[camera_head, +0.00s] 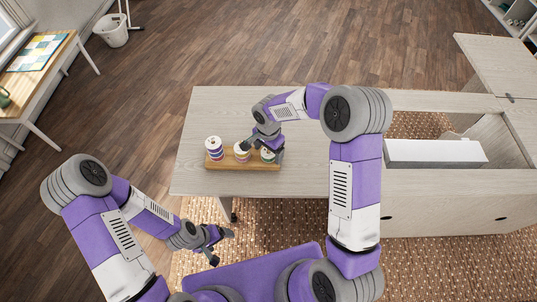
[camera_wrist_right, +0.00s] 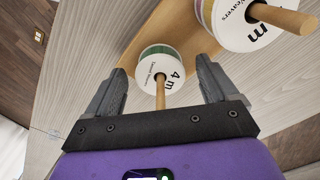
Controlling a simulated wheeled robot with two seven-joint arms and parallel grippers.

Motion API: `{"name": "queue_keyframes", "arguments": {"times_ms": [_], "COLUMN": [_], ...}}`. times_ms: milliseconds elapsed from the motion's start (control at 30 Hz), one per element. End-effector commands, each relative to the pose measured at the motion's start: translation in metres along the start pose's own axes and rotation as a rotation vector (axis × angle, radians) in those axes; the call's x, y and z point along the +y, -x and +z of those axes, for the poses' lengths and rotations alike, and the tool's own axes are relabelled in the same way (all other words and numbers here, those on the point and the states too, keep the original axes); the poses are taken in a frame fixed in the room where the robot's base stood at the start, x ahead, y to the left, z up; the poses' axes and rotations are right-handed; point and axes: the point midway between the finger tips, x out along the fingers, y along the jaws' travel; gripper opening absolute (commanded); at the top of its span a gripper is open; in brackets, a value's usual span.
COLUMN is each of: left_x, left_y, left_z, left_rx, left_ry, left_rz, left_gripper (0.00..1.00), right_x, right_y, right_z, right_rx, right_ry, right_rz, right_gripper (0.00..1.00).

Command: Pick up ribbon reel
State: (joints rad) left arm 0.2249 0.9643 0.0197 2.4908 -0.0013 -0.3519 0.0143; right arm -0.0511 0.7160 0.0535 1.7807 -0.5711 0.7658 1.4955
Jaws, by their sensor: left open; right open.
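A wooden stand (camera_head: 241,166) on the cabinet top holds a row of ribbon reels on pegs. The left reel (camera_head: 213,147) has white and dark-coloured bands, and the middle reel (camera_head: 241,153) is partly hidden by my gripper. The right reel (camera_head: 267,156) is whitish with green; in the right wrist view this green-edged reel (camera_wrist_right: 160,66) shows a "4 m" label and a peg through its centre. My right gripper (camera_wrist_right: 163,78) is open, its fingers on either side of that reel, with visible gaps. My left gripper (camera_head: 213,247) is open and empty, low in front of the cabinet.
Another reel (camera_wrist_right: 245,22) sits close beside the right finger in the wrist view. The cabinet top (camera_head: 310,150) is clear right of the stand. A white box-like part (camera_head: 435,152) sits in the cabinet's recess at right. A side table (camera_head: 30,80) stands far left.

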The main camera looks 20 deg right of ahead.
Motion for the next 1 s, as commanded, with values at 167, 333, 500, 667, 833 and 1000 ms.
{"name": "queue_keyframes", "arguments": {"times_ms": [167, 333, 500, 667, 833, 1000], "left_x": [0.000, 0.000, 0.000, 0.000, 0.001, 0.003], "left_y": [0.001, 0.001, 0.001, 0.001, 0.002, 0.007], "left_z": [0.000, 0.000, 0.000, 0.000, 0.000, 0.000], "left_rx": [0.000, 0.000, 0.000, 0.000, 0.000, 0.000], "left_ry": [0.000, 0.000, 0.000, 0.000, 0.000, 0.000], "left_rz": [0.000, 0.000, 0.000, 0.000, 0.000, 0.000], "left_gripper": [0.85, 0.85, 0.85, 0.85, 0.85, 0.85], "right_x": [0.000, 0.000, 0.000, 0.000, -0.001, -0.001], "right_y": [0.001, 0.001, 0.001, 0.001, 0.006, 0.033], "right_z": [0.000, 0.000, 0.000, 0.000, 0.000, -0.001], "right_rx": [0.000, 0.000, 0.000, 0.000, 0.001, 0.003], "right_ry": [0.000, 0.000, 0.000, 0.000, -0.001, 0.000], "right_rz": [-0.001, -0.001, -0.001, -0.001, -0.003, -0.006], "right_gripper": [0.83, 0.57, 0.31, 0.26, 0.26, 0.26]}}
